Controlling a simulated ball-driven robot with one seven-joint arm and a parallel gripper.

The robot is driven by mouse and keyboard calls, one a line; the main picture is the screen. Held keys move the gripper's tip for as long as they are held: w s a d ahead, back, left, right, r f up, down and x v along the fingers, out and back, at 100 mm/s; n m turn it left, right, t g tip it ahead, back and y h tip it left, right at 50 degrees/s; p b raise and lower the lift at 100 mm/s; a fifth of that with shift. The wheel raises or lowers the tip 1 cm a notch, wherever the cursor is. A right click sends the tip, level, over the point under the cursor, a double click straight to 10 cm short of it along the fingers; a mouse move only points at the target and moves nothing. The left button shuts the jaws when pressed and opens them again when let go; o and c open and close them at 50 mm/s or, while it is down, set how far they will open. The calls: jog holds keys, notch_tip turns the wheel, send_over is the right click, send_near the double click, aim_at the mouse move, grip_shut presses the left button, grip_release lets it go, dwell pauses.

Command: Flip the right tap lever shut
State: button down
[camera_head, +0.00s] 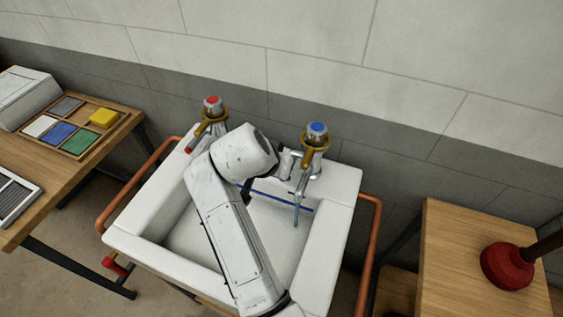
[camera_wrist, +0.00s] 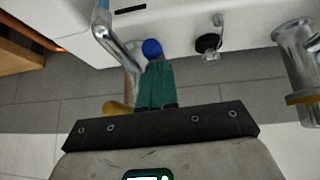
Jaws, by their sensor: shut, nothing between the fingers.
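The right tap (camera_head: 317,137) has a blue cap and brass-coloured parts and stands on the sink's back rim. A thin blue streak (camera_head: 296,215) hangs below its spout. In the wrist view its chrome spout (camera_wrist: 106,32) shows at upper left, with a brass part (camera_wrist: 116,107) near my fingers. My gripper (camera_wrist: 154,64) is shut and empty, its teal fingers close together. A blue tip (camera_wrist: 152,47) shows just past the fingertips; I cannot tell whether they touch. In the head view my arm hides the fingers, and the right lever's position is unclear.
The left tap (camera_head: 212,112) with a red cap stands on the white sink (camera_head: 345,190). Copper pipes (camera_head: 372,250) run along the sink's sides. A bench with coloured tiles (camera_head: 60,133) is at left; a red plunger (camera_head: 507,266) stands on the right bench.

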jog(key=shift+s+a+f+t+h+b, duration=0.1)
jog(key=shift+s+f+t+h+b, duration=0.1)
jog(key=shift+f+t+b, duration=0.3)
jog(key=shift+s+a+f+t+h+b, duration=0.1)
jog(key=shift+s+f+t+h+b, duration=0.1)
jog(key=shift+f+t+b, duration=0.35)
jog(key=shift+d, duration=0.1)
